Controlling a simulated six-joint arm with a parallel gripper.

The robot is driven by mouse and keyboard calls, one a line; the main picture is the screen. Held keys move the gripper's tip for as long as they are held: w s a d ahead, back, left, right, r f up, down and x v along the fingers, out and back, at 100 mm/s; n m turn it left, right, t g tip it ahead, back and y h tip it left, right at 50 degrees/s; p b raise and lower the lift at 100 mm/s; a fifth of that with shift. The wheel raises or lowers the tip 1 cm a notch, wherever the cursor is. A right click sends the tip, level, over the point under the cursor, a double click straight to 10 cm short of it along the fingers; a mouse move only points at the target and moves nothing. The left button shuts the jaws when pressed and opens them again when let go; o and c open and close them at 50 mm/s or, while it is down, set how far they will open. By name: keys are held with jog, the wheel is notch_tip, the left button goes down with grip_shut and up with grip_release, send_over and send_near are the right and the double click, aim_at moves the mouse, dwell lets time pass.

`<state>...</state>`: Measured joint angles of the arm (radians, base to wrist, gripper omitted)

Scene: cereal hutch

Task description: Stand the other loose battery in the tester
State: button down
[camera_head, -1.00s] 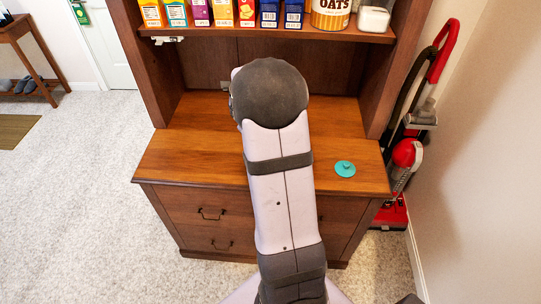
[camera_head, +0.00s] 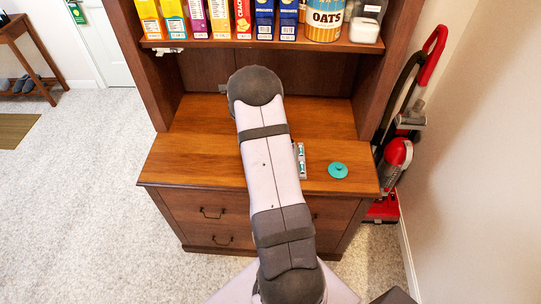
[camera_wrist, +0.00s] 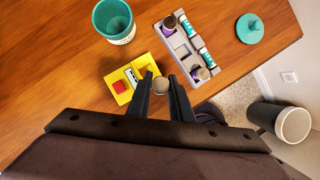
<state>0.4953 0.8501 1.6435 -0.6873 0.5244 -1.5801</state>
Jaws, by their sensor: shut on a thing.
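In the wrist view my gripper (camera_wrist: 164,90) is shut on a battery (camera_wrist: 160,85), of which only the round tan-grey end shows between the fingers. The yellow tester (camera_wrist: 120,92), with a red patch and a small dial panel, lies on the wooden top just left of the fingers. The held battery is at the tester's right edge in this picture; I cannot tell whether it touches it. A grey tray (camera_wrist: 181,51) beyond the gripper holds purple batteries (camera_wrist: 203,73) standing at its ends and teal-and-white batteries (camera_wrist: 185,26) lying along its right side. My arm hides the gripper and tester in the head view.
A teal cup (camera_wrist: 113,22) stands beyond the tester. A teal lid with a knob (camera_wrist: 250,28) lies right of the tray, near the edge of the wooden top (camera_head: 195,150). A shelf (camera_head: 260,43) of cereal boxes is above. A grey bin (camera_wrist: 292,123) is on the floor.

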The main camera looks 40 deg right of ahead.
jog(key=w+d+r, duration=0.1)
jog(key=w+r, duration=0.1)
jog(key=shift+w+d+r, duration=0.25)
jog(key=shift+w+d, duration=0.1)
jog(key=shift+d, duration=0.05)
jog(key=shift+f, duration=0.1)
notch_tip(320, 180, down, 4)
jog(key=b, duration=0.4)
jog(key=shift+f+b, duration=0.25)
jog(key=shift+b, duration=0.05)
jog(key=shift+f+b, duration=0.35)
jog(key=shift+f, duration=0.5)
jog(key=shift+f, duration=0.5)
dwell(0.7)
jog(key=shift+p, duration=0.9)
dwell(3.3)
